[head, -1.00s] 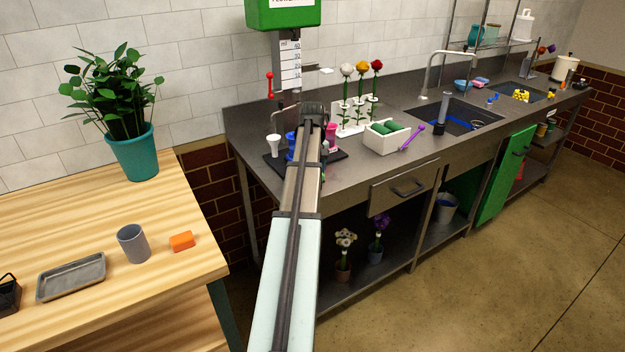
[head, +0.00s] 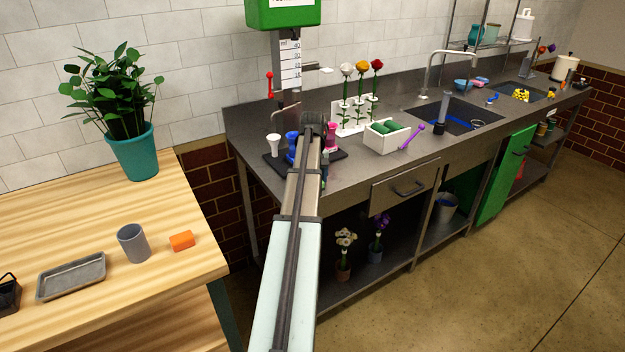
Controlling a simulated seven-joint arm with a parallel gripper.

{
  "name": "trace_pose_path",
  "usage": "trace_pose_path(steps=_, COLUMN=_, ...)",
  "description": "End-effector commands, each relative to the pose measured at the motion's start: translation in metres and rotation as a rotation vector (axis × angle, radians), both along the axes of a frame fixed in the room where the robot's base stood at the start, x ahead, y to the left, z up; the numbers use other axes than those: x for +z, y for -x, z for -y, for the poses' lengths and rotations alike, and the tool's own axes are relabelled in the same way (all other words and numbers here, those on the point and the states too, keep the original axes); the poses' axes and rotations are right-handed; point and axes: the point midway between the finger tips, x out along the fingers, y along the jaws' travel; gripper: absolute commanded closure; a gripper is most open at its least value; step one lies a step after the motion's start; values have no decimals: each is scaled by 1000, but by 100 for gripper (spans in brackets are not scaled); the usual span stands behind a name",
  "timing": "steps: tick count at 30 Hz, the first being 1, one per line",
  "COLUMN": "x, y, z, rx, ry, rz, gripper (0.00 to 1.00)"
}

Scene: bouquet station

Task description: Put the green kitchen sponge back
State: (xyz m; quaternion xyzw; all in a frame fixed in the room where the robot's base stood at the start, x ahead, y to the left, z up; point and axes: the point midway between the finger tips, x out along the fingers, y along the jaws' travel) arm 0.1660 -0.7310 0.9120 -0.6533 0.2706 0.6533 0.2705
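No object that I can clearly tell as a green kitchen sponge shows in the head view. Rounded green pieces (head: 385,127) lie in a white box (head: 389,144) on the steel counter, but I cannot tell what they are. My arm reaches over the front edge of the counter. My gripper (head: 313,119) is at its far end, above the dark mat with the small vessels and left of the white box. The arm hides its fingers, so neither their opening nor anything held between them shows.
Blue (head: 291,147) and pink (head: 331,137) vessels flank my arm. A white flower rack (head: 352,118) stands behind, and a purple tool (head: 412,136) leans by the white box. A sink (head: 460,118) lies right. The wooden table (head: 130,300) holds an orange block (head: 181,241) and grey cup (head: 133,243).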

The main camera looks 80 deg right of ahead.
Motion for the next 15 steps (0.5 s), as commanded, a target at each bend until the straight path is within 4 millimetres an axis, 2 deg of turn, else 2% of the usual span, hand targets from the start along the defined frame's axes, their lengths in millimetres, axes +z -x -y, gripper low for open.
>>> trace_pose_path(steps=8, x=5, y=0, z=0, rx=0, ry=0, rz=0, gripper=18)
trace_pose_path(steps=11, x=15, y=0, z=1, rx=0, ry=1, rz=1, gripper=18)
trace_pose_path(steps=15, x=37, y=0, z=1, rx=0, ry=2, rz=1, gripper=18)
